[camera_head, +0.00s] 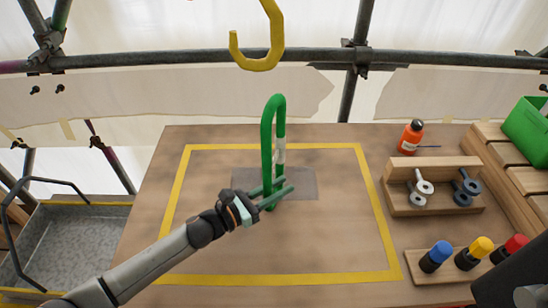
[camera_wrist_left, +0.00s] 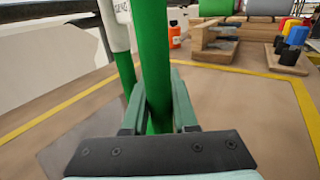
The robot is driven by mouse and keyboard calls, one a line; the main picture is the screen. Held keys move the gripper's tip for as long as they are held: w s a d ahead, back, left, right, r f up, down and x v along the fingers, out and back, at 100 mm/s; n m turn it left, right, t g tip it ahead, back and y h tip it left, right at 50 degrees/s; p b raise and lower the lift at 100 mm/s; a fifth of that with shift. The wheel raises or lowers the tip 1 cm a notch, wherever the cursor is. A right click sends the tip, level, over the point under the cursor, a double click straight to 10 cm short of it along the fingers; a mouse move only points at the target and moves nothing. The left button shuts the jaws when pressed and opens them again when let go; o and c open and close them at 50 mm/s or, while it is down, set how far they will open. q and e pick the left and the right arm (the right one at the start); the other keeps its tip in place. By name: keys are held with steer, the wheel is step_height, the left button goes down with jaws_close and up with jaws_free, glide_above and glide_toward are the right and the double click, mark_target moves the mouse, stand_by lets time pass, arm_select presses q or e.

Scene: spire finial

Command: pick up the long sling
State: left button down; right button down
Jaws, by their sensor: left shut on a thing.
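The long sling is a green loop (camera_head: 267,135) standing upright over a grey patch inside the yellow outline, with a white label (camera_head: 280,152) on its right strand. My left gripper (camera_head: 272,192) is shut on the lower part of its near strand. In the left wrist view the green strand (camera_wrist_left: 153,60) runs up between the two fingers (camera_wrist_left: 158,115), and the labelled strand stands behind it to the left. The fingers partly hide the sling's lower end, so I cannot tell whether it touches the table. My right gripper does not show.
A yellow hook (camera_head: 262,62) hangs above the sling. To the right are an orange bottle (camera_head: 411,137), a wooden rack with shackles (camera_head: 400,206), a board with coloured-capped items (camera_head: 455,268) and a green bin (camera_head: 528,130). A scaffold pipe (camera_head: 200,60) crosses behind. The outlined table area (camera_head: 330,235) is otherwise clear.

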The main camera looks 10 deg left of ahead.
arm_select(q)
steer(key=shift+r, duration=0.1)
stand_by(0.3)
steer(key=shift+r, duration=0.6)
steer(key=s+d+r+p, duration=0.2)
steer(key=s+d+r, duration=0.1)
steer(key=s+r, duration=0.8)
steer(key=s, duration=0.2)
steer(key=shift+s+r+p, duration=0.35)
